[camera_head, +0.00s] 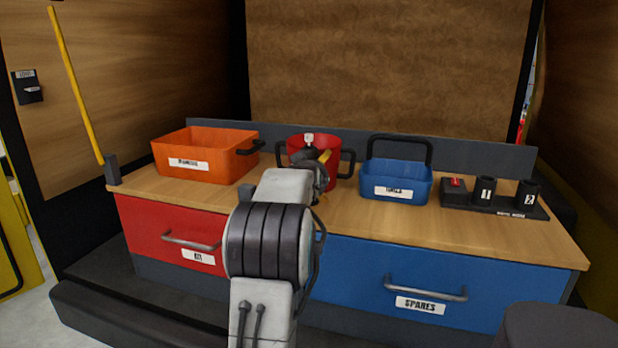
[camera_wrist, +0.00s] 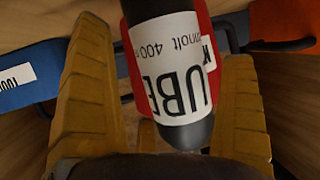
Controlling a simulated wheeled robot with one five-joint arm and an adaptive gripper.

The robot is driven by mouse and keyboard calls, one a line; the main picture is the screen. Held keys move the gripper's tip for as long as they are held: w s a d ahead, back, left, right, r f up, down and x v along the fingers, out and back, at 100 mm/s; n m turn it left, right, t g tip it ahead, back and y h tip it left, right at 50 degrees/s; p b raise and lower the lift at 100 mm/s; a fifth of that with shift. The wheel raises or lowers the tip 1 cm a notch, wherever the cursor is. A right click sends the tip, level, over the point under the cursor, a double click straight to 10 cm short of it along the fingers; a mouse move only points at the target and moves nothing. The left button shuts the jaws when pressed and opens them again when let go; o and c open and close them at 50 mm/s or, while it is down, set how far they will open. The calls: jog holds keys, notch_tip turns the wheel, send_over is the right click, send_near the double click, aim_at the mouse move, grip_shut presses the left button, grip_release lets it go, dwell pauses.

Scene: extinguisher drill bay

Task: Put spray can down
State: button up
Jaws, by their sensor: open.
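The spray can (camera_wrist: 172,75) is dark with a white label reading "UBE" and "400". In the wrist view it lies between the two yellow fingers of my gripper (camera_wrist: 160,50). The fingers are open, with a gap beside the can on the left; the right finger is close to it. A red pot (camera_wrist: 208,40) shows behind the can. In the head view my gripper (camera_head: 323,158) is at the red two-handled pot (camera_head: 333,172), and my arm hides part of the pot. The can cannot be made out there, so whether it rests in the pot is unclear.
An orange bin (camera_head: 200,172) stands left of the pot on the wooden worktop (camera_head: 370,222). A blue handled bin (camera_head: 410,180) stands to its right. Farther right is a black holder (camera_head: 500,207) with numbered cups. Worktop in front of the blue bin is clear.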

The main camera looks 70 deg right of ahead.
jog(key=shift+w+d+f, duration=0.15)
jog(key=shift+d+f, duration=0.05)
jog(key=shift+d, duration=0.4)
jog(key=shift+c, duration=0.5)
jog(key=shift+r, duration=0.1)
jog(key=c, duration=1.1)
